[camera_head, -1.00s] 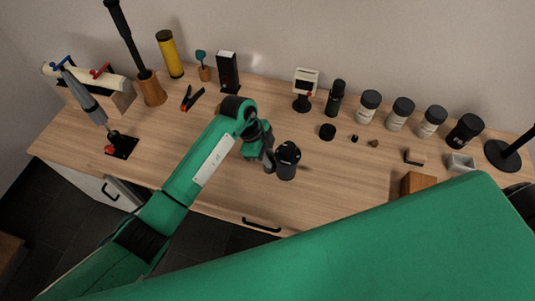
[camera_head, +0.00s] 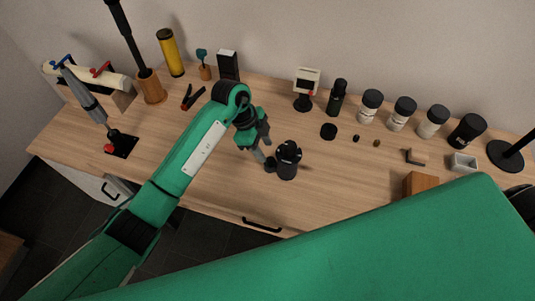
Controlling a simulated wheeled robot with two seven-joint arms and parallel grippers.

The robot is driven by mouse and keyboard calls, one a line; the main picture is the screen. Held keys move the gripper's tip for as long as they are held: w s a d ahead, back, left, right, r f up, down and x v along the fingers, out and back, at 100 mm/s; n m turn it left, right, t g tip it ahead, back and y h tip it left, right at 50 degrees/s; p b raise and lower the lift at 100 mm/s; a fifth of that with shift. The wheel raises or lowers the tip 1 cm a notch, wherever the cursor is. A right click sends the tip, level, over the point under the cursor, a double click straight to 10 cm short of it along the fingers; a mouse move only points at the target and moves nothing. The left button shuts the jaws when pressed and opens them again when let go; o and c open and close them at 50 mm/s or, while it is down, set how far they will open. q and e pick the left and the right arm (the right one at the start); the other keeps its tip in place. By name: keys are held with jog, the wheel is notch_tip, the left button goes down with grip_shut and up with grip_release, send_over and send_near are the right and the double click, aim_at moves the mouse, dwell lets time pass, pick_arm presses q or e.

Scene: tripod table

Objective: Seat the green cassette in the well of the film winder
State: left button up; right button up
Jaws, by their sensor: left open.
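My left gripper (camera_head: 265,149) is open over the middle of the table, just left of a black upright cylinder (camera_head: 288,162), which may be the film winder. A small dark round piece (camera_head: 270,165) shows beside that cylinder, below the fingers; I cannot tell whether it is part of the cylinder or a separate thing. Nothing shows between the fingers. I cannot make out a green cassette or the well. My right gripper is out of view; a large green arm link covers the lower right.
Behind stand a dark bottle (camera_head: 337,98), several white-labelled jars (camera_head: 370,106) and a small white-screened stand (camera_head: 305,88). A wooden block (camera_head: 420,183) is at right, red-handled pliers (camera_head: 193,97) at left.

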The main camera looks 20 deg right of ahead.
pick_arm(q)
jog(key=b+v, duration=0.1)
jog(key=v, duration=0.6)
jog(key=shift+a+r, duration=0.15)
jog(key=shift+r, duration=0.25)
jog(key=shift+w, duration=0.1)
